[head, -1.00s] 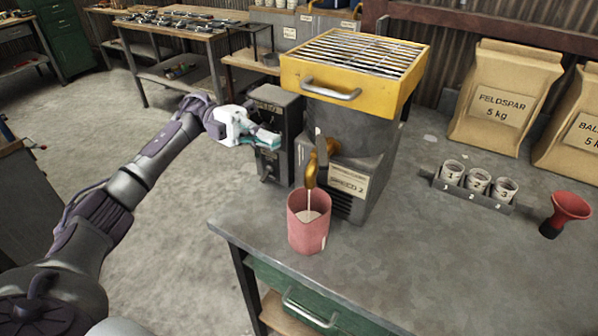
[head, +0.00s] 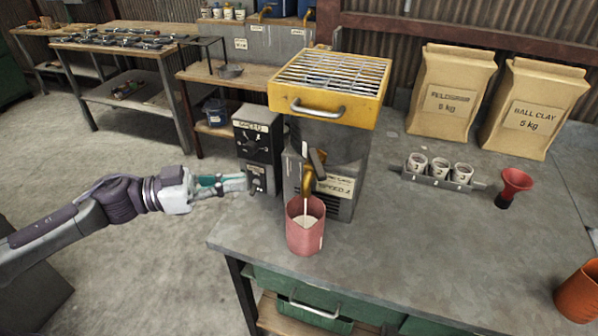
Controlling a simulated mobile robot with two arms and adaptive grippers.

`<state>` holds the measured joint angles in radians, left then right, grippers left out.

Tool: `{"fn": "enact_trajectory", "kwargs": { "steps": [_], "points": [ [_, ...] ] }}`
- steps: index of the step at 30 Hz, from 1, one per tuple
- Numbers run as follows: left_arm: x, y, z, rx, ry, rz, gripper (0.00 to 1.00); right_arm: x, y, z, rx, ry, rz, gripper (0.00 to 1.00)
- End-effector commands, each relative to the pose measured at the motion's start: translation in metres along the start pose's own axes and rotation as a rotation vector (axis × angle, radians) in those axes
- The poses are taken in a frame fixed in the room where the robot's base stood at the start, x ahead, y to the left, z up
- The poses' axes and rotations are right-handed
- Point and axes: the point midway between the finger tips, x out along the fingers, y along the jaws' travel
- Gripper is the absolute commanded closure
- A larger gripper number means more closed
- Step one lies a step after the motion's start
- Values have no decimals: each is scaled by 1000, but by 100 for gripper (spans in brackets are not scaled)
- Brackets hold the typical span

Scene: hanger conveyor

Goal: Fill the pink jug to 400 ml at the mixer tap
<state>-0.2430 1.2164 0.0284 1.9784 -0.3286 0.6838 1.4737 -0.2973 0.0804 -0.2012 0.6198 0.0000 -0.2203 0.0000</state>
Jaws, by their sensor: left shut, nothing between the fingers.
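The pink jug (head: 305,238) stands upright on the grey workbench, under the brass tap (head: 308,187) of the mixer (head: 325,145). A thin pale stream runs from the tap into the jug, and pale liquid shows inside. No volume marks are readable. My left gripper (head: 241,183) is shut and empty, to the left of the jug and in front of the lower part of the dark speed box (head: 258,140). Whether it touches the box I cannot tell. My right gripper is out of view.
The mixer has a yellow grated top (head: 330,85). To the right are a rack of numbered cups (head: 437,180), a red funnel (head: 515,183), two clay bags (head: 450,95) and an orange pot (head: 580,293). The bench (head: 400,250) is clear right of the jug.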

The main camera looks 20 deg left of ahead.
Motion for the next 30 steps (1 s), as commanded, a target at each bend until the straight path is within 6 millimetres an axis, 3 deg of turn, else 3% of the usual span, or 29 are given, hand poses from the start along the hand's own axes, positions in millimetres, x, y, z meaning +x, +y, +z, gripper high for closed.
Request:
{"fn": "enact_trajectory", "kwargs": {
  "steps": [8,18,24,30],
  "points": [
    [40,0,-5,7,7,5,100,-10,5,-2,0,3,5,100],
    [104,0,-6,3,5,3,100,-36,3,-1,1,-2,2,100],
    [123,0,-2,2,1,2,100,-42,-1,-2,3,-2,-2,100],
    [127,1,0,3,0,2,100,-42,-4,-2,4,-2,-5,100]
  ]
}}
